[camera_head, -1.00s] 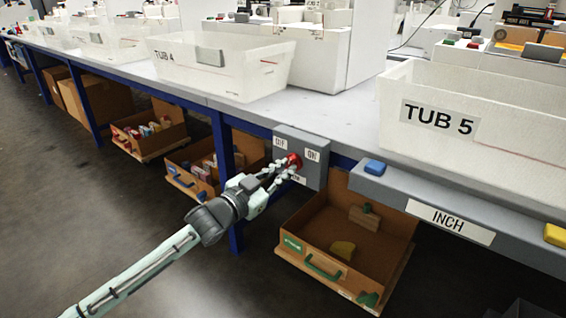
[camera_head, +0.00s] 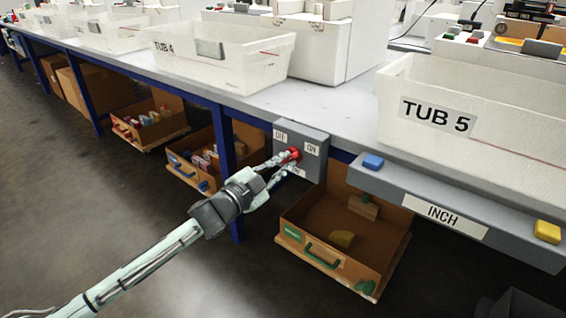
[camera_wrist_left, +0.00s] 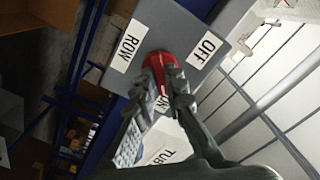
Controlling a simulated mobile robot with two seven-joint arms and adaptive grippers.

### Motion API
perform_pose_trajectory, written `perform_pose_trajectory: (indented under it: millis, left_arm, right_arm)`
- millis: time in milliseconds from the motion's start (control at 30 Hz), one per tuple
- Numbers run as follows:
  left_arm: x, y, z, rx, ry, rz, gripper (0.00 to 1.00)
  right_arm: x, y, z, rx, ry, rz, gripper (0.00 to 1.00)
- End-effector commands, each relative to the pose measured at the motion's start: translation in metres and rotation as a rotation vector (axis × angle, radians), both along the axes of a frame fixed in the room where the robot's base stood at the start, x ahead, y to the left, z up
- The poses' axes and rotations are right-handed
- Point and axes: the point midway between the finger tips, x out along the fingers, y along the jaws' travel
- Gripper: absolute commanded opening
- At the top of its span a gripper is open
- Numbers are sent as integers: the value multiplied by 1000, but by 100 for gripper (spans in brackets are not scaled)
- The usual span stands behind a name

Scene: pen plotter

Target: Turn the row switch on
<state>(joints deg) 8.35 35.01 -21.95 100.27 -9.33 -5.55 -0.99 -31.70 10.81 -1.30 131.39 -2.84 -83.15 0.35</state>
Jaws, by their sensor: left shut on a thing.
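The row switch is a red knob (camera_head: 294,154) on a grey box (camera_head: 318,139) fixed to the bench's front edge. Its labels read OFF at the upper left and ON at the upper right, with another label below, partly hidden. In the left wrist view the red knob (camera_wrist_left: 160,62) sits between my fingers, near the ROW and OFF labels; the ON label is partly covered. My left gripper (camera_head: 286,160) is shut on the red knob, reaching it from the lower left. My right gripper is out of view.
A grey ledge marked INCH (camera_head: 400,190) with a blue button (camera_head: 373,162) and a yellow button (camera_head: 547,232) juts out at the right. An open cardboard drawer (camera_head: 318,222) lies below the box. TUB 5 (camera_head: 480,125) and TUB 4 (camera_head: 240,75) stand on the bench.

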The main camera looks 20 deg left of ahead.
Motion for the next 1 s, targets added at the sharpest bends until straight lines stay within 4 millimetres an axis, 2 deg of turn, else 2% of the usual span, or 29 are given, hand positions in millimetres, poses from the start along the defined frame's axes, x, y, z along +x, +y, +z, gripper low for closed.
perform_pose_trajectory:
  millis: [267, 300, 433, 467, 767, 867, 1000]
  left_arm:
    - [0, -1, 1, 2, -2, -1, 0]
    - [0, -1, 1, 2, -2, -1, 15]
    - [0, -1, 1, 1, -2, -1, 31]
    - [0, 0, 1, 1, -2, -1, 32]
    - [-2, 1, 0, 1, 0, 0, 32]
    - [-10, 3, -2, 1, 2, -1, 32]
    - [-34, 12, -2, 2, 3, -1, 32]
  right_arm:
    - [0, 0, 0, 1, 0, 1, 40]
    - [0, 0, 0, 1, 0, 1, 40]
    - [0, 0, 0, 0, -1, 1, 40]
    - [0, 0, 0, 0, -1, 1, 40]
    - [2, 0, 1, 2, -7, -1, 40]
    - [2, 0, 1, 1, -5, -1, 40]
    - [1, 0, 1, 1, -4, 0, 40]
